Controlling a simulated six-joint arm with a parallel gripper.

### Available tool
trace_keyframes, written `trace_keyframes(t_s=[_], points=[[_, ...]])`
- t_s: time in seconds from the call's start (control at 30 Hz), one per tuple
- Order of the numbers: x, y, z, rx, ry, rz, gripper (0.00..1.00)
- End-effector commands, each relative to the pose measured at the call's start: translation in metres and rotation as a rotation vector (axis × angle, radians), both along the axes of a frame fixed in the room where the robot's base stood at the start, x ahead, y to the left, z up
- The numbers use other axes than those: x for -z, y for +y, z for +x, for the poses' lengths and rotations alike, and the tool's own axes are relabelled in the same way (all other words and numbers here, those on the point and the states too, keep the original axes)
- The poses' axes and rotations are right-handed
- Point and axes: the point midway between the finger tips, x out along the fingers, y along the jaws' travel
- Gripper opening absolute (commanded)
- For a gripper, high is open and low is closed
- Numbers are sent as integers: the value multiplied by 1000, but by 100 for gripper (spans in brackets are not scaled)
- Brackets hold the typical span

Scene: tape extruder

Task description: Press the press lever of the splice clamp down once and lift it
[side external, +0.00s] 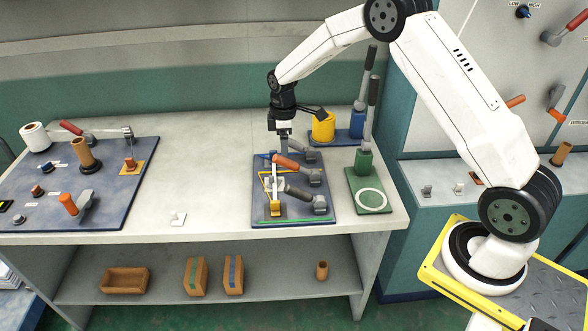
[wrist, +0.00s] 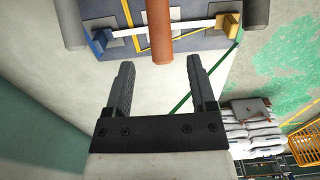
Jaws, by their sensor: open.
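The splice clamp (side external: 316,210) is a dark blue board on the bench in the side external view, carrying several levers. Its press lever appears to be the orange-handled one (side external: 286,161) in the middle, tilted up to the left. The lever also shows in the wrist view (wrist: 159,30), its handle end near the gap between my fingertips. A white strip runs across between a blue block (wrist: 100,40) and a yellow block (wrist: 228,28). My gripper (side external: 284,148) is open and empty, by the far side of the board. Whether it touches the lever I cannot tell.
A green base with a tall dark-handled lever (side external: 371,120) stands right of the board. Behind are a yellow cylinder (side external: 323,127) and a blue-based lever (side external: 358,118). A larger blue board (side external: 110,190) lies left. The bench between the boards is mostly clear.

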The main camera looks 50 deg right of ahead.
Motion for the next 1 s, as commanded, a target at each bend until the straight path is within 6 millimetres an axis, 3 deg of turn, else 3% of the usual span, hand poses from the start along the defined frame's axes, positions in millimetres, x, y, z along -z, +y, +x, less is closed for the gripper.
trace_keyframes(t_s=[0.37, 0.8, 1.0], points=[[12, 0, 0, 1, 1, 1, 72], [62, 0, 0, 2, -1, 1, 72], [75, 0, 0, 2, -1, 0, 72]])
